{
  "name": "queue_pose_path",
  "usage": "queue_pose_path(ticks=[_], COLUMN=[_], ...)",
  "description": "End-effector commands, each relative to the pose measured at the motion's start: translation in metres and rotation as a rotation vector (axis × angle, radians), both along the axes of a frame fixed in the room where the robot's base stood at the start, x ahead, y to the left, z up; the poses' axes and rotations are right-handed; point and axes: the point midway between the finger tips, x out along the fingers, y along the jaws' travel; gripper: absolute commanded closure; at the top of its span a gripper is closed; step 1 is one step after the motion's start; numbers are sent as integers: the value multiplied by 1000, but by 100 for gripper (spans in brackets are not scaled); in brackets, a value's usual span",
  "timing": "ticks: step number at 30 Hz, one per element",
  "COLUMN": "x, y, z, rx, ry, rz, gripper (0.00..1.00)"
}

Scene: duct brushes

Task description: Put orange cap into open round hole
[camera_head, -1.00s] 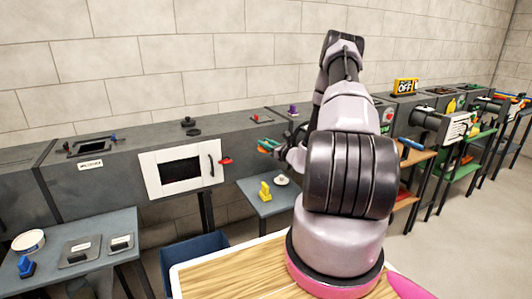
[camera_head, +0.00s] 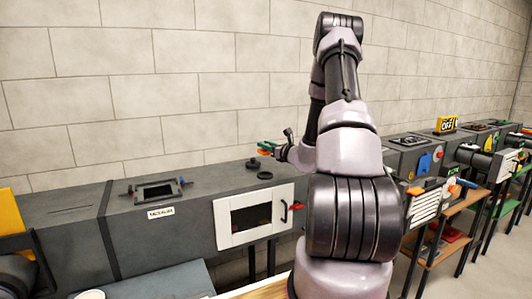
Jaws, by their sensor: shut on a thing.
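My gripper (camera_head: 270,149) is at the end of my arm, above the top of the grey duct (camera_head: 190,214). It is shut on the orange cap (camera_head: 264,153), which shows as a small orange patch below the green part at the fingertips. Much of the cap is hidden, and its tilt cannot be told. A dark round opening (camera_head: 265,175) lies in the duct top, below and close to the gripper in the picture. A black knobbed lid (camera_head: 253,163) sits just behind it. The gap between the cap and the opening cannot be judged.
A white-framed window door (camera_head: 225,233) with a black handle is on the duct front. A square framed opening (camera_head: 155,191) lies on the duct top at left. A white slatted grille (camera_head: 426,206) stands right of my arm. A grey table (camera_head: 165,284) is below.

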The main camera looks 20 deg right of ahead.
Motion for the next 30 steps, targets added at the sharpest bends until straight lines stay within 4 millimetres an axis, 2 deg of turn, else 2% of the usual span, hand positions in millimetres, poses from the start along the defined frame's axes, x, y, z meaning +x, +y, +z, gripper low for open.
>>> queue_pose_path(ticks=[5, 18, 30], x=[0, 0, 0], y=[0, 0, 0], z=[-4, -32, -34], rx=[1, 1, -1], ry=[1, 0, 0], rz=[-1, 1, 1], gripper=[100, 100, 100])
